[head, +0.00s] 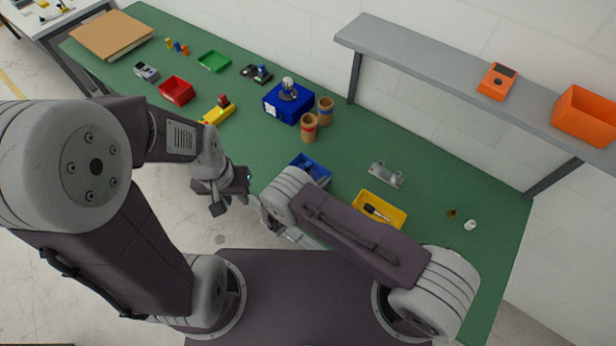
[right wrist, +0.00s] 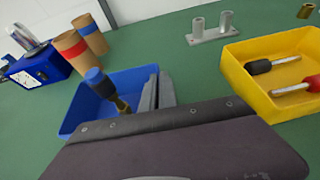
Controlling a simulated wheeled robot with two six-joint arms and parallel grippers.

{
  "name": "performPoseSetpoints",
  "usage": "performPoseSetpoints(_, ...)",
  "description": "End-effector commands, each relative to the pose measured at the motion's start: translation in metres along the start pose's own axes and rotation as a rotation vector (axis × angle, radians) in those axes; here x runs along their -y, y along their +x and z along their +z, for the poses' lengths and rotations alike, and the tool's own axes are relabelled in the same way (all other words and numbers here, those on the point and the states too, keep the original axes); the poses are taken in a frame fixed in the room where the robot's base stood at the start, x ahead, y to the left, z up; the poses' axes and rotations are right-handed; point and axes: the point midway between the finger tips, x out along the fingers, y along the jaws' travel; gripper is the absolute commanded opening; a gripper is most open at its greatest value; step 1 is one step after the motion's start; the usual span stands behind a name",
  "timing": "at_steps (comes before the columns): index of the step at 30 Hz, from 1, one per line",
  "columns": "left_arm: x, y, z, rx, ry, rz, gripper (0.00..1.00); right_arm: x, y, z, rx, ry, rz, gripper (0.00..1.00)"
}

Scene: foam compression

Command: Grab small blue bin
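The small blue bin (head: 318,172) sits on the green table near its front edge, partly hidden by my right arm in the head view. In the right wrist view the bin (right wrist: 75,112) holds a blue-handled tool (right wrist: 100,84). My right gripper (right wrist: 158,88) has its two grey fingers close together at the bin's right wall, with the wall seemingly between them. The lower part of the bin is hidden behind the gripper body. My left gripper (head: 230,203) hangs by the table's front edge, left of the bin, with nothing visible in it; its finger gap is unclear.
A yellow bin (head: 395,207) with tools stands right of the blue bin. A metal bracket (head: 386,175) is behind it. Two brown cylinders (head: 310,128) and a larger blue box (head: 284,105) stand farther back. A grey shelf (head: 440,72) overhangs the table's back.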

Motion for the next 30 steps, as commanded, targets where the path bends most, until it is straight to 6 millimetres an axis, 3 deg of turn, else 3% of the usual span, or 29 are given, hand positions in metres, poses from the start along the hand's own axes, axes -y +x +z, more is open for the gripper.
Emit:
performPoseSetpoints(20, 0.0, 0.0, 0.0, 0.0, 0.0, 0.0, 0.28, 0.0, -0.001, 0.001, 0.001, 0.001, 0.0, 0.0)
performPoseSetpoints(30, 0.0, 0.01, 0.001, 0.0, 0.0, 0.0, 0.28, -0.001, -0.012, 0.028, 0.001, 0.002, 0.001, 0.0)
